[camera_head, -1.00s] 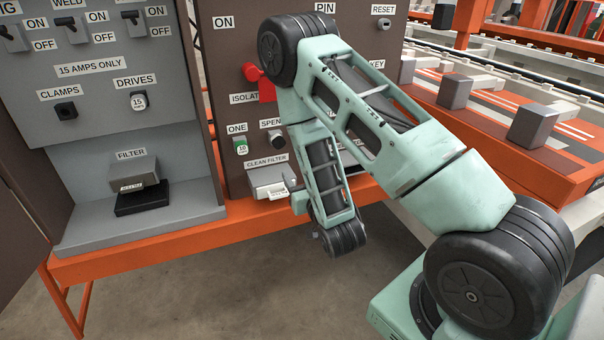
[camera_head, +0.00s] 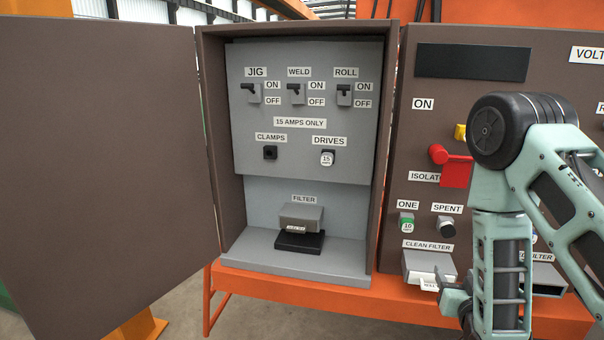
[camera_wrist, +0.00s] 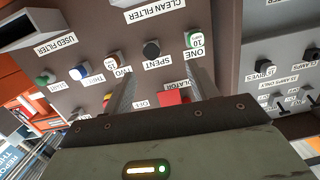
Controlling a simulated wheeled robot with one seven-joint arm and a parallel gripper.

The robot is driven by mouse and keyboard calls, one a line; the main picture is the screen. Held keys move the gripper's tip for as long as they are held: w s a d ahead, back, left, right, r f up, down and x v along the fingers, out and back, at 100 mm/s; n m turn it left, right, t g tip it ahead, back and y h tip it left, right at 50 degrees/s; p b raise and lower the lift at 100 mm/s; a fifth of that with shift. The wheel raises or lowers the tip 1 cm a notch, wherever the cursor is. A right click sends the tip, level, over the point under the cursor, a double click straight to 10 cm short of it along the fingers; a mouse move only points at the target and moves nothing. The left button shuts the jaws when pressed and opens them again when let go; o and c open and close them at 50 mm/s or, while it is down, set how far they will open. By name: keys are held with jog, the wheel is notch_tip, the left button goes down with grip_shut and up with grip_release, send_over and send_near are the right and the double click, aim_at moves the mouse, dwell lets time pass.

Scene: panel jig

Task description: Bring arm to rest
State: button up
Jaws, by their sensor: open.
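My gripper (camera_wrist: 162,80) shows in the wrist view with its two grey fingers apart and nothing between them. That view is upside down and looks at the control panel with its ONE and SPENT knobs beyond the fingers. In the head view my pale green arm (camera_head: 500,210) is bent at a black joint, and its forearm hangs down in front of the right-hand panel (camera_head: 460,90). The arm's lower end is beside the CLEAN FILTER bin (camera_head: 420,264). The fingers are not clear in the head view.
An open cabinet (camera_head: 210,110) holds switches and a grey filter (camera_head: 301,217) above a black base (camera_head: 299,241). Its door (camera_head: 105,170) stands open at left. A red isolator handle (camera_head: 457,168) sticks out near my arm. The USED FILTER bin (camera_head: 549,289) is partly behind my arm.

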jog(key=a+n+g+y, duration=0.2)
jog(key=a+g+y, duration=0.25)
jog(key=a, duration=0.75)
jog(key=s+a+r+n+g+y, duration=0.35)
jog(key=s+a+g, duration=0.25)
jog(key=s+a, duration=0.4)
jog(key=s+r+n+g+h, duration=0.1)
jog(key=s+r+n+g, duration=0.15)
jog(key=s, duration=0.35)
jog(key=s+r+n+g+h+p, duration=0.1)
jog(key=s+r, duration=0.2)
jog(key=s, duration=0.3)
jog(key=s+r+n+g+h, duration=0.1)
jog(key=s+r+n+g, duration=0.15)
jog(key=s, duration=0.25)
notch_tip(320, 180, up, 14)
jog(key=p, duration=1.3)
jog(key=shift+a+p, duration=0.35)
jog(key=shift+a, duration=0.1)
